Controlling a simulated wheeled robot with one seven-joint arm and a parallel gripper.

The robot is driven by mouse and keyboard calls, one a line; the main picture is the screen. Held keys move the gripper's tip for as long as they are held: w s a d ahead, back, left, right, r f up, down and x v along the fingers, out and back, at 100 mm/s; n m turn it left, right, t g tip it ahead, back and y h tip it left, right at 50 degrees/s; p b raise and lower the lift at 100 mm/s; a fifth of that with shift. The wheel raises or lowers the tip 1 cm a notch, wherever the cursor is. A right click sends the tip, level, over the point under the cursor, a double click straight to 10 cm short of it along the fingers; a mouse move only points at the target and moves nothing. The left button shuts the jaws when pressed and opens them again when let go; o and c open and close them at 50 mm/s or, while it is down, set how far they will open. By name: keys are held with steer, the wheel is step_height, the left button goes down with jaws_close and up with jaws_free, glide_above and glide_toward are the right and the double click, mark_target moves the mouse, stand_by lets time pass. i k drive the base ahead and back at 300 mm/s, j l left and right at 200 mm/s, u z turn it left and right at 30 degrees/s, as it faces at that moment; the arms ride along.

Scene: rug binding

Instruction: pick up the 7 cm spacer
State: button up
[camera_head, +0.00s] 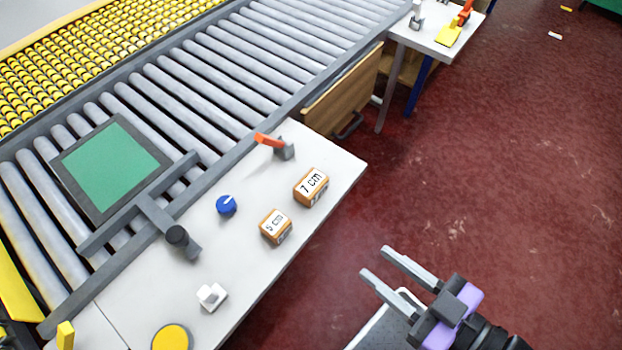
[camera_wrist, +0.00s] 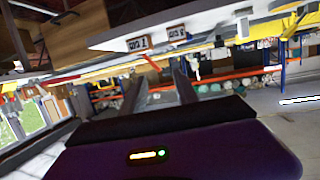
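The 7 cm spacer (camera_head: 311,187) is a small orange-brown block with a white label. It sits on the white table (camera_head: 235,275) near its right edge. The 5 cm spacer (camera_head: 275,227), a similar smaller block, sits just to its lower left. My gripper (camera_head: 377,263) is off the table's right side, above the red floor, with its two fingers apart and nothing between them. It is apart from both spacers. In the wrist view the picture is tilted upside down; the 7 cm spacer (camera_wrist: 138,44) and the 5 cm spacer (camera_wrist: 176,33) show beyond the fingers (camera_wrist: 158,92).
An orange-handled lever (camera_head: 275,145), a blue knob (camera_head: 226,205), a white switch (camera_head: 212,296) and a yellow button (camera_head: 172,338) are on the table. A roller conveyor (camera_head: 200,85) runs along its left side. Open red floor (camera_head: 480,180) lies to the right.

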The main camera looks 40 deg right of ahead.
mark_target(313, 185)
steer(key=k+j, duration=0.1)
steer(key=j, duration=0.25)
steer(key=k+j, duration=0.1)
steer(key=j, duration=0.25)
steer(key=k+j+u, duration=0.1)
steer(key=j, duration=0.25)
steer(key=k+j, duration=0.1)
steer(key=j, duration=0.3)
